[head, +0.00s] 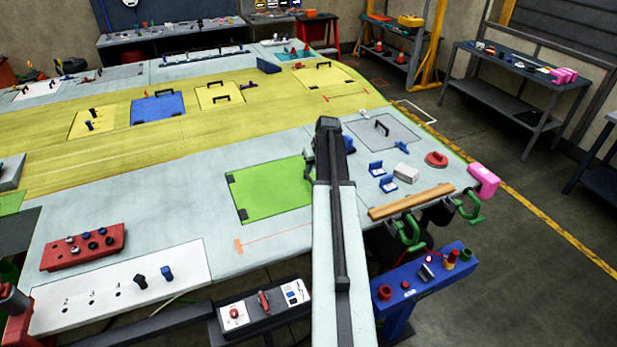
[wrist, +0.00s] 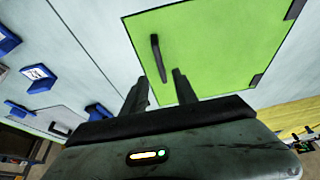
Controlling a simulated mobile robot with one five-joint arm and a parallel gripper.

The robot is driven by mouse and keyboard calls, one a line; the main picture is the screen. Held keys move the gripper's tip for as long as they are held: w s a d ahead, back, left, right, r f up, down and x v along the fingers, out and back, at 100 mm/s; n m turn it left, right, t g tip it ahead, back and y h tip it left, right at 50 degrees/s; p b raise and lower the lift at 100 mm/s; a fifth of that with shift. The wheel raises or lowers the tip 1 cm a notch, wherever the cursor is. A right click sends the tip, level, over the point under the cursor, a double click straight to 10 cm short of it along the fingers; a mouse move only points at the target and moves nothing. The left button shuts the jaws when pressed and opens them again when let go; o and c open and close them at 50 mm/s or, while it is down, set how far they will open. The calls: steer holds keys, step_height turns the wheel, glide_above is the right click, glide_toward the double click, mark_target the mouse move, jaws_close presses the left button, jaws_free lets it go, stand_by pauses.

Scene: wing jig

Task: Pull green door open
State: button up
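The green door (head: 268,190) lies flat and looks closed in the pale panel, left of my arm in the head view. Its dark hinges are on its left edge there. The door fills the upper middle of the wrist view (wrist: 215,45). Its black bar handle (wrist: 157,55) stands near the edge opposite the hinges. My gripper (wrist: 160,76) is open, with one finger on each side of the handle's lower end in the picture. I cannot tell whether the fingers reach around it. In the head view, my gripper (head: 308,165) is largely hidden beside my arm at the door's right edge.
Right of my arm are a grey panel with a handle (head: 382,130), blue blocks (head: 388,184), a white block (head: 405,173), a red disc (head: 436,159) and a wooden bar (head: 410,201). A red block with knobs (head: 83,246) sits at left. The surface around the green door is mostly clear.

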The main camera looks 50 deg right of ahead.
mark_target(311, 179)
steer(key=b+x, duration=0.7)
steer(key=x, duration=0.1)
steer(key=shift+s, duration=0.1)
steer(key=shift+r, duration=0.15)
jaws_close()
stand_by(1.1)
